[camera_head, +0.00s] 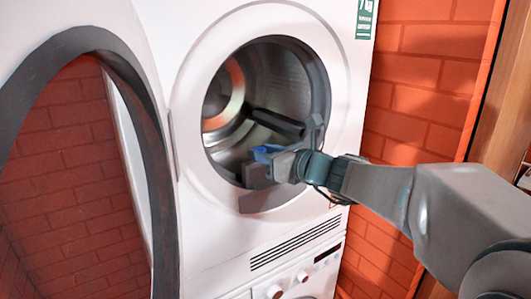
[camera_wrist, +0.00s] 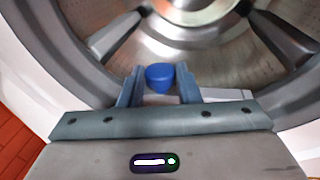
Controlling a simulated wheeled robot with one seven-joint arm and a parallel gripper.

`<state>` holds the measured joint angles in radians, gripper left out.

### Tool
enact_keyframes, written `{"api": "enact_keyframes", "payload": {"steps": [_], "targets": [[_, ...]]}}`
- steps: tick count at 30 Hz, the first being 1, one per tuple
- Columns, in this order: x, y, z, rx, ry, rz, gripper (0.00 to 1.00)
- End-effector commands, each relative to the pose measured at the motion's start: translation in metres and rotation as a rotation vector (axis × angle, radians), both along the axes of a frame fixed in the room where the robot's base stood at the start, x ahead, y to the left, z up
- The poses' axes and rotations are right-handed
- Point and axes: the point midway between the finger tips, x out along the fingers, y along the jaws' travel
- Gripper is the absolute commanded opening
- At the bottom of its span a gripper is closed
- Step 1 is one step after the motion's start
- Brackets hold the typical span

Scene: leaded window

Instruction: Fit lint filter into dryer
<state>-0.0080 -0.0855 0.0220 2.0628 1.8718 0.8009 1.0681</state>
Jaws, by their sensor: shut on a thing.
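The dryer (camera_head: 165,80) is white with a round opening, and its drum (camera_head: 285,85) is bare metal inside. My gripper (camera_head: 267,157) is at the lower rim of the opening. In the wrist view my gripper (camera_wrist: 158,84) has its two fingers on either side of a blue piece (camera_wrist: 160,76), shut on it. I take this for the grip of the lint filter; the rest of the filter is hidden behind the gripper. A bit of blue (camera_head: 264,150) also shows at the gripper in the head view. I cannot tell whether the filter is in a slot.
The dryer's round door (camera_head: 90,40) stands wide open at the left. Paddles (camera_wrist: 118,37) stick out inside the drum. A second white machine (camera_head: 300,285) with knobs is below. Red brick wall (camera_head: 420,100) and a wooden frame (camera_head: 500,90) are at the right.

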Motion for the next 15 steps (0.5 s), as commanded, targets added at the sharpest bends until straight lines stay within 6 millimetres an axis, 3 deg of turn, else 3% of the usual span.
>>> {"api": "enact_keyframes", "payload": {"steps": [15], "targets": [[0.000, 0.000, -0.015, 0.000, 0.000, 0.000, 0.04]]}}
